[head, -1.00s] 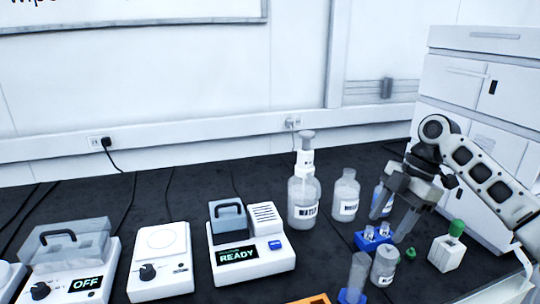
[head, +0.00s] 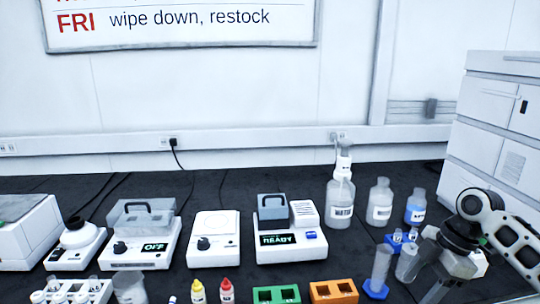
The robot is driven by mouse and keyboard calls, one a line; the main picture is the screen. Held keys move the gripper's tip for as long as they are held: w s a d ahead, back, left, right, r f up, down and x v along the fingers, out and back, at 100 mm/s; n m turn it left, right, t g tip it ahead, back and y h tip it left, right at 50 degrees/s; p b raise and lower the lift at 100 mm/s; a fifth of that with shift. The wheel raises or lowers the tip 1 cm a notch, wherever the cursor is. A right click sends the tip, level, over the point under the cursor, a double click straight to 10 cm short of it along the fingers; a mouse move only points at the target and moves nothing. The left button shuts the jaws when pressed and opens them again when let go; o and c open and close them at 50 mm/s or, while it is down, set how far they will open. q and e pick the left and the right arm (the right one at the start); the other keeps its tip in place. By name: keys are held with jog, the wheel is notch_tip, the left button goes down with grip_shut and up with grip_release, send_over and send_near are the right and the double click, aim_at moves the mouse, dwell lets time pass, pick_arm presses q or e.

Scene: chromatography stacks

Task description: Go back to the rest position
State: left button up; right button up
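My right gripper (head: 440,284) is at the lower right of the head view, pointing down over the bench's right side. Its fingers look spread, with no object seen between them. It partly hides the small items behind it. My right arm comes in from the right edge. My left gripper is not in view.
A blue rack (head: 403,244), a clear cylinder (head: 381,268) and a jar (head: 407,263) stand close left of my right gripper. Bottles (head: 341,205) stand behind. A READY device (head: 285,240), an orange block (head: 334,291) and a green block (head: 276,295) are further left. White cabinets (head: 500,125) stand right.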

jog(key=s+a+f+m+t, duration=0.2)
jog(key=s+a+f+m, duration=0.15)
jog(key=a+f, duration=0.45)
jog(key=s+a+f+m+t, duration=0.25)
jog(key=s+a+f, duration=0.2)
jog(key=f, duration=0.55)
jog(key=s+a+m+t, duration=0.2)
jog(key=s+m, duration=0.2)
jog(key=s, duration=0.2)
jog(key=s+a+m+t+h, duration=0.1)
jog(key=s+a+m+t, duration=0.1)
jog(key=s, duration=0.4)
jog(key=m+t, duration=0.1)
jog(key=m, duration=0.1)
jog(key=shift+r+m+t, duration=0.3)
jog(key=shift+m+t, duration=0.05)
jog(key=shift+m, duration=0.05)
